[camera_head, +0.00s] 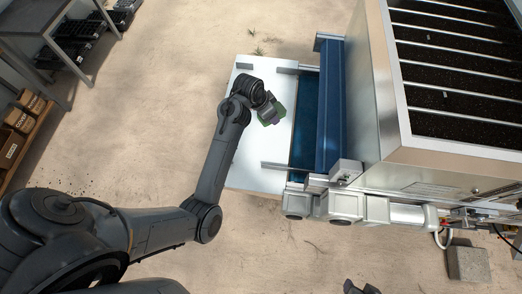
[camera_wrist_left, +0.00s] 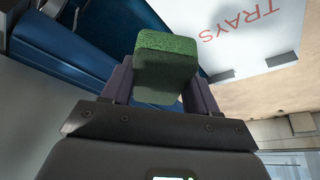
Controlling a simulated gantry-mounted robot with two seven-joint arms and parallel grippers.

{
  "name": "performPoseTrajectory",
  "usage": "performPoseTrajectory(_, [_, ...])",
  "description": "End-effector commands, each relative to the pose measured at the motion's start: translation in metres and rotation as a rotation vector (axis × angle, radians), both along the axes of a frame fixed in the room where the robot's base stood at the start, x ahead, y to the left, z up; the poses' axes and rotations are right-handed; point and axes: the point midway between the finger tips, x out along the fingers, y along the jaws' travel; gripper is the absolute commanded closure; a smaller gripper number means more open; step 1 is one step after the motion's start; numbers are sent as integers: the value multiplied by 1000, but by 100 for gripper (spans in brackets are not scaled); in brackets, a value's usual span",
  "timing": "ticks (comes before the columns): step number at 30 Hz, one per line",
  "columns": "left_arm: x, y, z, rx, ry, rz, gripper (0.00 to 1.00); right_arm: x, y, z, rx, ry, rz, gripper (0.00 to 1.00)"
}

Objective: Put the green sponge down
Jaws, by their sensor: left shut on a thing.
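The green sponge (camera_wrist_left: 165,62) is a block held between the two fingers of my left gripper (camera_wrist_left: 158,85), as the left wrist view shows. In the head view only part of the green sponge (camera_head: 271,113) shows past the wrist. My left gripper (camera_head: 270,118) is shut on it, over the white board (camera_head: 240,160) beside the blue belt. I cannot tell whether the sponge touches the board. Part of my right arm shows at the bottom edge of the head view, but its fingers are not clearly visible.
The seeder machine (camera_head: 372,110) with its blue roller section (camera_head: 330,110) stands to the right. A grey bench (camera_head: 40,15) and a shelf with boxes (camera_head: 18,120) stand at the left. Red lettering (camera_wrist_left: 245,20) marks the board.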

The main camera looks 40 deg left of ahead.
Motion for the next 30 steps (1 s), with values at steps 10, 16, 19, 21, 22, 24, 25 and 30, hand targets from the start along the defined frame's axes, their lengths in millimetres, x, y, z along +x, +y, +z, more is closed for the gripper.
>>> performPoseTrajectory(10, [73, 36, -136, 2, -3, -425, 74, 0, -2, -123, -10, 2, 5, 57])
performPoseTrajectory(16, [95, 26, -168, 5, -3, -611, 74, 0, -2, -156, -9, 1, 5, 57])
performPoseTrajectory(19, [101, 21, -176, 6, -1, -669, 74, 0, -2, -164, -9, 1, 5, 57])
performPoseTrajectory(21, [102, 18, -179, 6, -1, -695, 74, 0, -2, -166, -8, 1, 5, 57])
performPoseTrajectory(22, [101, 18, -181, 6, -1, -702, 74, 0, -2, -167, -8, 1, 5, 57])
performPoseTrajectory(24, [96, 19, -185, 5, 1, -714, 74, 0, -2, -165, -7, 1, 4, 57])
performPoseTrajectory(25, [93, 20, -188, 4, 1, -716, 74, 0, -2, -164, -5, 0, 4, 57])
performPoseTrajectory(30, [64, 30, -205, 4, 2, -718, 74, 0, -1, -155, -2, -1, 1, 57])
